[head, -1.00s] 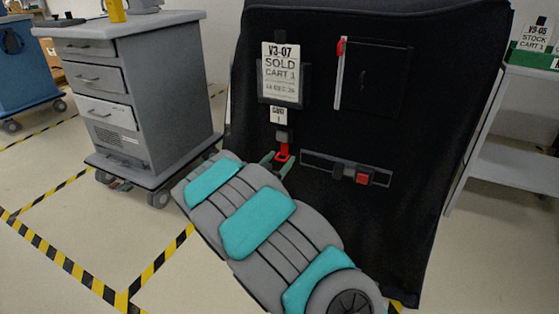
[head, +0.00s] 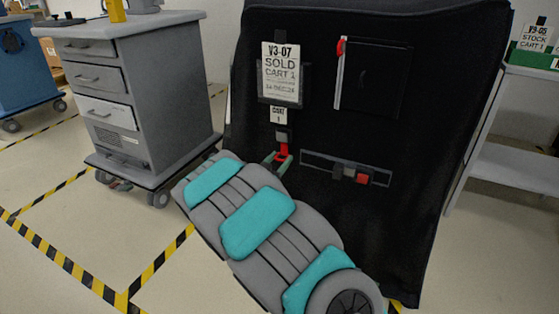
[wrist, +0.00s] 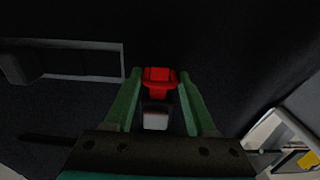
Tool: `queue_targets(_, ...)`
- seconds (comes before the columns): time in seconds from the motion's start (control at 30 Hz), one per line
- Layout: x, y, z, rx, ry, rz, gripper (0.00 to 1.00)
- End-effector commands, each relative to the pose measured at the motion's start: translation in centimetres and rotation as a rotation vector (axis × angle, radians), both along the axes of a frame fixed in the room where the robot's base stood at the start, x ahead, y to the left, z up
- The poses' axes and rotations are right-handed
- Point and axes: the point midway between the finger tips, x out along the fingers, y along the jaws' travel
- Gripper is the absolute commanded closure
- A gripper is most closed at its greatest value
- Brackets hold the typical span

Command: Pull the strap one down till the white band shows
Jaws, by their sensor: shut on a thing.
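A black cover hangs over a cart (head: 400,240). A short red strap (head: 284,149) hangs from a grey buckle (head: 282,136), below a small white card marked 1 (head: 279,114). My gripper (head: 279,160) is at the strap's lower end, shut on its red pull. In the wrist view the green fingers (wrist: 160,80) stand on both sides of the red pull (wrist: 158,76). A pale block (wrist: 155,121), apparently the buckle, shows between the fingers. I cannot make out a white band on the strap. My arm hides the cover below.
A sign reading V3-07 SOLD CART 1 (head: 281,74) hangs above the strap. A red-topped white strip (head: 339,75) is higher up. A grey drawer cart (head: 150,100) stands left, a shelf (head: 520,140) right.

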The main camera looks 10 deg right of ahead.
Motion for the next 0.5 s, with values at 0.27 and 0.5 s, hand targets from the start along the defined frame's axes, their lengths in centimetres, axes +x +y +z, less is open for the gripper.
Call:
queue_targets(0.27,0.0,0.0,-3.1,0.001,0.008,0.0,1.0)
queue_targets(0.5,-0.1,0.1,-9.0,0.001,0.008,0.0,1.0)
